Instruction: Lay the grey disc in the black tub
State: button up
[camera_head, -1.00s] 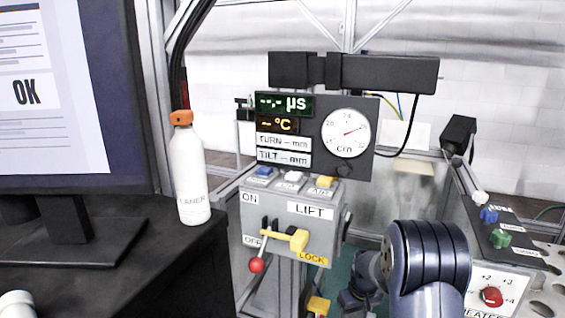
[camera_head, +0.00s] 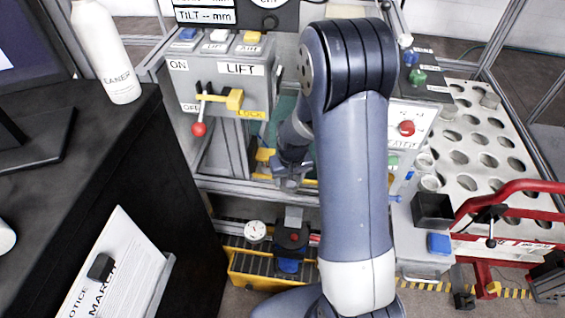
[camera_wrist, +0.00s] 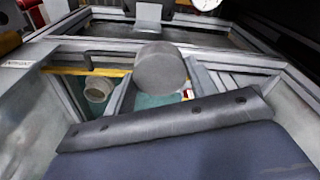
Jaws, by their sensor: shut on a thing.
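The grey disc (camera_wrist: 160,68) shows in the wrist view, just beyond the dark edge of my gripper. My gripper (camera_head: 290,172) is shut on it, though its fingertips are not clear in either view. In the head view my gripper is below the grey LIFT box, inside the frame, and the disc cannot be made out there. The black tub (camera_head: 433,211) stands at the right of the head view, open at the top, to the right of my arm and apart from my gripper.
The LIFT box (camera_head: 222,85) with its red-knobbed lever is above my gripper. A perforated plate (camera_head: 465,182) and a red rail (camera_head: 515,190) flank the tub. A blue button (camera_head: 439,243) sits below it. A yellow crate (camera_head: 245,262) is low down.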

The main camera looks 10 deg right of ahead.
aim_at(428, 214)
jog(key=k, duration=0.15)
jog(key=k+z, duration=0.3)
jog(key=k+l+z, duration=0.1)
jog(key=z, duration=0.2)
jog(key=i+l+z, duration=0.15)
jog(key=z, duration=0.25)
jog(key=i+z, duration=0.35)
